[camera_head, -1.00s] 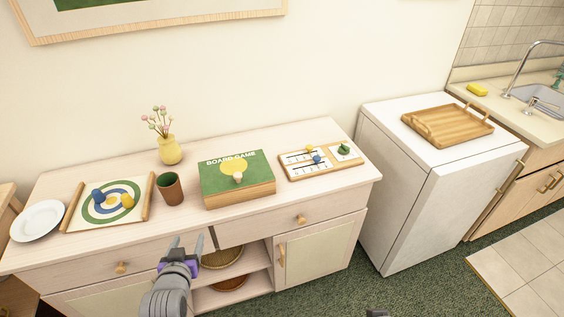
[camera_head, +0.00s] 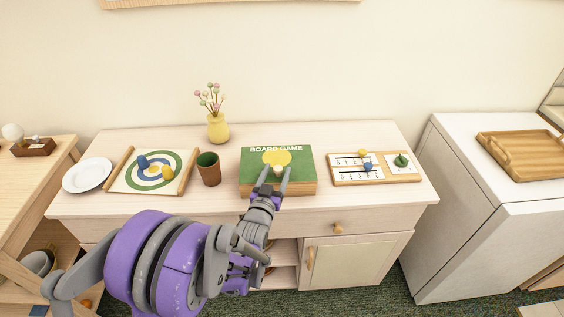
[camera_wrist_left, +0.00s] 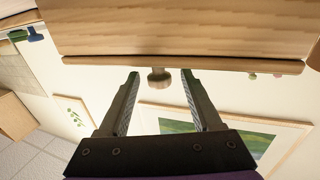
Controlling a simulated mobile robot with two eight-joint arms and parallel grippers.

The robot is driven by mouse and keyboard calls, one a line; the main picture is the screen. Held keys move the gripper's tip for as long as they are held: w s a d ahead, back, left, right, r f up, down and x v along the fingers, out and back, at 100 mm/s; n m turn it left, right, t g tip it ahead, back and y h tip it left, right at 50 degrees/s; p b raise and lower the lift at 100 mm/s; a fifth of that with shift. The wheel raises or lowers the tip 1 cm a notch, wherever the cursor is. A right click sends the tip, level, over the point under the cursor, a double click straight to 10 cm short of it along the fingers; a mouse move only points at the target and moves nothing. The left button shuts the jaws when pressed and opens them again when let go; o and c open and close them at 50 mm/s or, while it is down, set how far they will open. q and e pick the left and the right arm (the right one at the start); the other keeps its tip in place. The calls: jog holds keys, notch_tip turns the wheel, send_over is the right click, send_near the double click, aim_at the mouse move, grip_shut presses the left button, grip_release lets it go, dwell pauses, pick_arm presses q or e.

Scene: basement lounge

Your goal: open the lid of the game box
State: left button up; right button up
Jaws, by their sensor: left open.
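The game box (camera_head: 307,187) stands on the sideboard, with wooden sides and a green lid (camera_head: 252,158) marked "BOARD GAME" with a yellow circle. The lid is closed. A small pale knob (camera_head: 278,170) stands on the lid. My left gripper (camera_head: 272,178) is open and empty at the front of the box, its fingertips either side of the knob in the picture. In the left wrist view, turned upside down, the knob (camera_wrist_left: 160,77) shows between the open fingers (camera_wrist_left: 160,73), by the lid's edge (camera_wrist_left: 200,63); contact is not visible. My right gripper is not in view.
On the sideboard (camera_head: 350,205), a brown cup (camera_head: 208,170) and target board (camera_head: 125,176) stand left of the box. A yellow vase (camera_head: 218,128) is behind, and a scoring board (camera_head: 400,178) is to the right. A plate (camera_head: 87,176) lies far left.

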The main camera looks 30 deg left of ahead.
aim_at(279, 166)
pick_arm(q)
jog(key=shift+x, duration=2.2)
jog(key=shift+c, duration=0.3)
grip_shut()
